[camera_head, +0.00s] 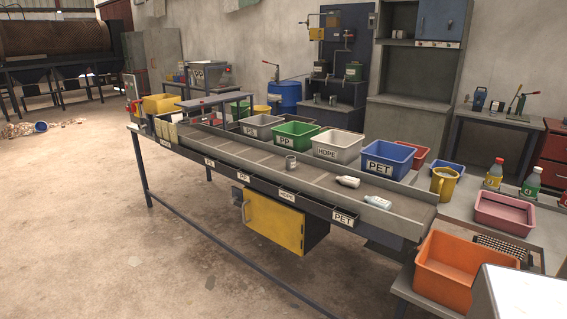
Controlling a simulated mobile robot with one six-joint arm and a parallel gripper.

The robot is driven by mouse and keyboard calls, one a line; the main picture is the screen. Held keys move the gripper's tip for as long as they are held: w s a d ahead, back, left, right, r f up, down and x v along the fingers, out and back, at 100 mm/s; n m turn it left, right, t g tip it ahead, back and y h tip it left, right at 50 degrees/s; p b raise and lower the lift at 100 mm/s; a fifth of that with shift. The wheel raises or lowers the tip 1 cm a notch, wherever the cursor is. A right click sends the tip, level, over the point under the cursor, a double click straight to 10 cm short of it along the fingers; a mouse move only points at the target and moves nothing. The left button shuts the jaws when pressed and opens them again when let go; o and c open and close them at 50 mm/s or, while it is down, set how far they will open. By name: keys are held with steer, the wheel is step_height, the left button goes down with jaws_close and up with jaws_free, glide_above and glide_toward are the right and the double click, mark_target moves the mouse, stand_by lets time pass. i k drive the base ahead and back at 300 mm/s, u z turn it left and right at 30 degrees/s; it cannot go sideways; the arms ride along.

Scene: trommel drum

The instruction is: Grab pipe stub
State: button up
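A short grey cylinder that looks like the pipe stub (291,165) stands upright on the belt of the sorting conveyor (330,200). My gripper is not in view.
Two white bottles lie on the belt to the right of the stub, one nearer (377,202) and one farther (347,181). A blue PET bin (388,163) stands behind. An orange crate (456,266) is at lower right. The floor in front (130,240) is clear.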

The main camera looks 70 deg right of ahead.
mark_target(291, 161)
steer(key=z, duration=0.35)
steer(key=i, duration=0.7)
steer(key=z, duration=0.9)
steer(key=i, duration=0.65)
steer(key=z, duration=0.35)
